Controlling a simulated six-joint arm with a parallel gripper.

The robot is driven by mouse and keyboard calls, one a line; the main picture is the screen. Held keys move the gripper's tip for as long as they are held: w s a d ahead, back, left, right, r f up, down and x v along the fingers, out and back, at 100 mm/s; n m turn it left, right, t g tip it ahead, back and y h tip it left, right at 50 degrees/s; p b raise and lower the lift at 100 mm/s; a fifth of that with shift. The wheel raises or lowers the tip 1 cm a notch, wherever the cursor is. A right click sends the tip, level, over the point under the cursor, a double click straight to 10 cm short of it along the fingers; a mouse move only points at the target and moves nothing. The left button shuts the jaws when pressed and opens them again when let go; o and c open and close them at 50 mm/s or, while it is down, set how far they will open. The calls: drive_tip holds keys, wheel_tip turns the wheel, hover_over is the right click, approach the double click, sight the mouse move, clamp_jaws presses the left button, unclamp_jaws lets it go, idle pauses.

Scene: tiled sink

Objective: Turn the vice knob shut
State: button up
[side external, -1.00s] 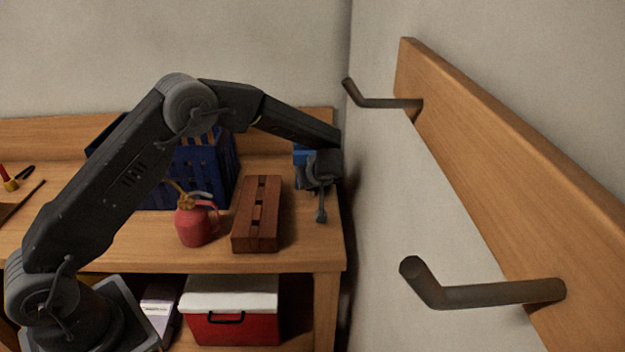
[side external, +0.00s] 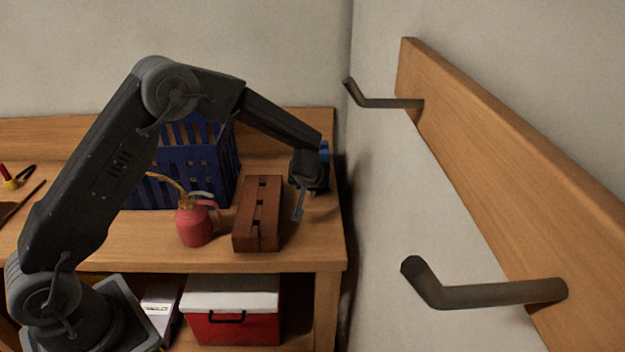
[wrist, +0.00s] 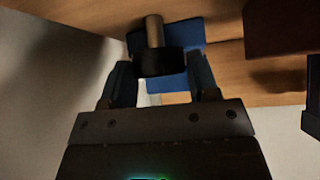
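The vice (side external: 324,150) is a small blue tool near the right end of the workbench. In the side view, my gripper (side external: 308,170) is at its near side and hides most of it. In the wrist view, my gripper (wrist: 160,72) is open, its two fingers spread wide.
A wooden block (side external: 257,215) lies just left of my gripper. A red oil can (side external: 195,222) and a blue crate (side external: 215,160) stand farther left. The wall is close on the right, with a hook rail (side external: 480,140). A red cooler (side external: 232,312) sits on the lower shelf.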

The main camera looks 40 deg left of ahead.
drive_tip(key=o, duration=0.3)
drive_tip(key=v, duration=1.4)
drive_tip(key=shift+f, duration=0.1)
